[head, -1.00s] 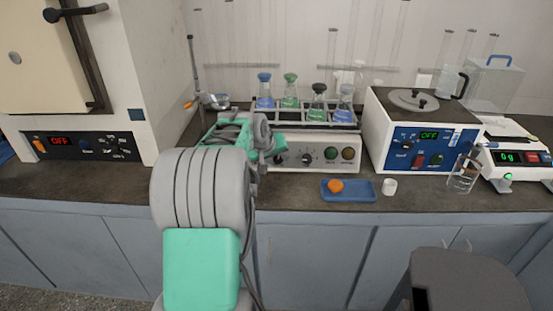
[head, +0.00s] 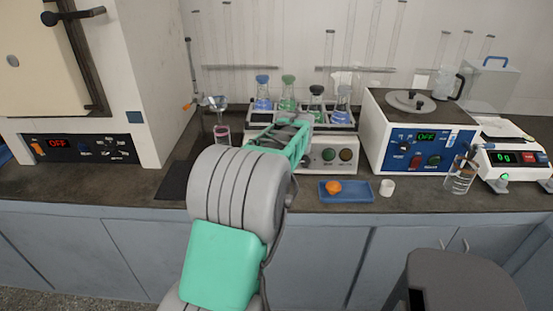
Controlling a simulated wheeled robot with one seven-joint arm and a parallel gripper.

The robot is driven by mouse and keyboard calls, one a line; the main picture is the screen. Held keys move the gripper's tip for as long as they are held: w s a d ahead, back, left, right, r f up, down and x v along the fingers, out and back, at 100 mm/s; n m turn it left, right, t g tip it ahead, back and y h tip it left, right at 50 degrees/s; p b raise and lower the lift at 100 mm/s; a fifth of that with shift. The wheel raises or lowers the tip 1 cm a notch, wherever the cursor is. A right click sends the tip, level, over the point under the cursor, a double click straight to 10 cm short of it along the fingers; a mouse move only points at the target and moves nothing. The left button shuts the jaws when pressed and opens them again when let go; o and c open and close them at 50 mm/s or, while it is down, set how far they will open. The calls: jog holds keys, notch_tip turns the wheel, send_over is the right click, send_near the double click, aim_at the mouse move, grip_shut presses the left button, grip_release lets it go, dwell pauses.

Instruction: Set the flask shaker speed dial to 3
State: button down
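The flask shaker (head: 318,168) stands in the middle of the counter in the head view. It is a pale box with a rack on top holding several stoppered flasks with blue or green liquid. A green button (head: 328,154) and a brown button (head: 346,155) show on the right of its front panel. The speed dial, left of these buttons, is hidden behind my arm, so its setting cannot be read. My gripper (head: 298,146) is in front of the panel's left part. Its fingers are mostly hidden, and I cannot tell whether it touches the dial.
A white centrifuge-like unit (head: 374,140) and a balance (head: 515,172) stand further right. An oven (head: 150,95) is left. A stool (head: 460,285) stands in front.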

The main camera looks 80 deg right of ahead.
dwell(0.4)
jog(key=c, duration=1.1)
grip_release()
jog(key=shift+o, duration=0.2)
jog(key=shift+r, duration=0.1)
jog(key=v, duration=0.7)
jog(key=shift+s+a+r, duration=0.15)
jog(key=shift+s+r, duration=0.1)
